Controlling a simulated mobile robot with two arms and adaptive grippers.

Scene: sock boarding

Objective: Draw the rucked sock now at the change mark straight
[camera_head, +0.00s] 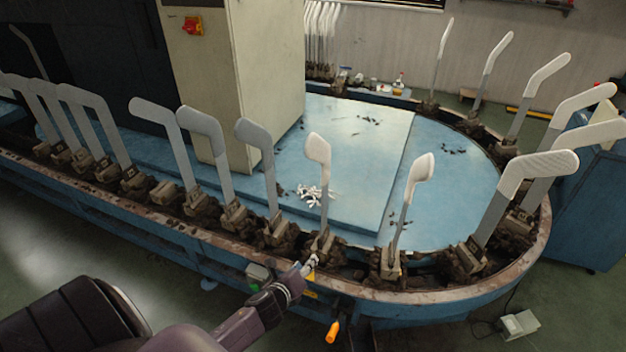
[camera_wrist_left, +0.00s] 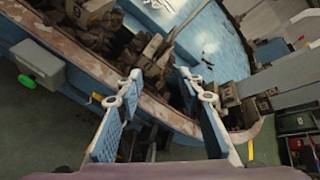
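Two foot-shaped forms near the front rim carry short, bunched white socks at their tops: one sock (camera_head: 318,150) left of centre and another sock (camera_head: 420,172) to its right. Their grey shafts are bare below. A yellow mark (camera_head: 310,293) on the front side of the machine lies below the first of these forms. My left gripper (camera_head: 311,263) is at the front rim, near the foot of that form and well below its sock. In the left wrist view my left gripper (camera_wrist_left: 165,88) is open, its fingers apart with no cloth between them. My right gripper is out of view.
Bare grey forms (camera_head: 255,135) stand in a row to the left. Sock-covered forms (camera_head: 540,172) curve round the right end. A beige cabinet (camera_head: 240,80) stands behind. Small white pieces (camera_head: 314,194) lie on the blue deck (camera_head: 345,215). An orange handle (camera_head: 333,331) hangs below the rim.

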